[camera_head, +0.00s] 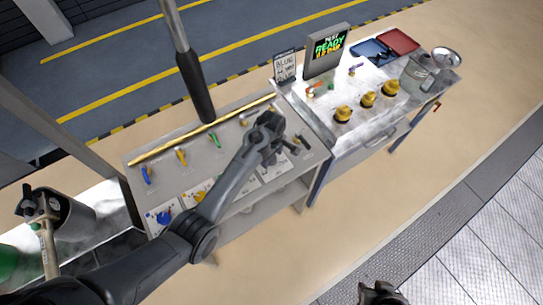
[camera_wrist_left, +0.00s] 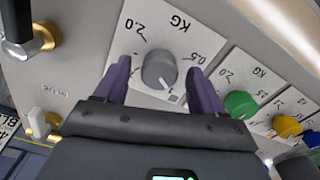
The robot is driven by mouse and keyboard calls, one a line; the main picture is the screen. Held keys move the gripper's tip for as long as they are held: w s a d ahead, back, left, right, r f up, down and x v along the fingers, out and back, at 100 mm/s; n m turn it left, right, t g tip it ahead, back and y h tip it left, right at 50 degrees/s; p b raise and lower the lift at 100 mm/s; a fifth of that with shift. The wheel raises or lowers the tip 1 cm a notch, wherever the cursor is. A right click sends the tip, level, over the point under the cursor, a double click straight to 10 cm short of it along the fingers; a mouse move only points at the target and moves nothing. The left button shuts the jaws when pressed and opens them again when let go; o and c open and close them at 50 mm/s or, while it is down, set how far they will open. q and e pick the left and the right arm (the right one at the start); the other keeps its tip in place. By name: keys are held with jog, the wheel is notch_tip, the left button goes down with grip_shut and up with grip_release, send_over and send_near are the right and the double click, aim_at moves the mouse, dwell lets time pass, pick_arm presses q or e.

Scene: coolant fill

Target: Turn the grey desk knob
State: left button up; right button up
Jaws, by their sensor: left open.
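The grey knob (camera_wrist_left: 160,70) sits on a white dial plate (camera_wrist_left: 138,22) marked KG, 2.0 and 0.5, with a white pointer mark on its lower right. My left gripper (camera_wrist_left: 160,78) is open, with one purple finger on each side of the knob. I cannot tell whether the fingers touch it. In the head view my left gripper (camera_head: 272,140) is over the right end of the grey desk panel (camera_head: 160,200) and hides the grey knob. A dark part at the bottom right, seemingly my right gripper (camera_head: 380,293), shows only partly.
A green knob (camera_wrist_left: 240,104) and a yellow knob (camera_wrist_left: 287,126) sit on neighbouring dials. A brass bar (camera_head: 200,131) runs along the panel's back, with coloured levers below. The bench at right holds yellow-topped items (camera_head: 368,99), a screen (camera_head: 328,47) and trays (camera_head: 398,41).

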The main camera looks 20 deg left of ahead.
pick_arm(q)
jog(key=shift+f, duration=0.35)
jog(key=c, duration=1.1)
jog(key=shift+o, duration=0.2)
jog(key=shift+r, duration=0.1)
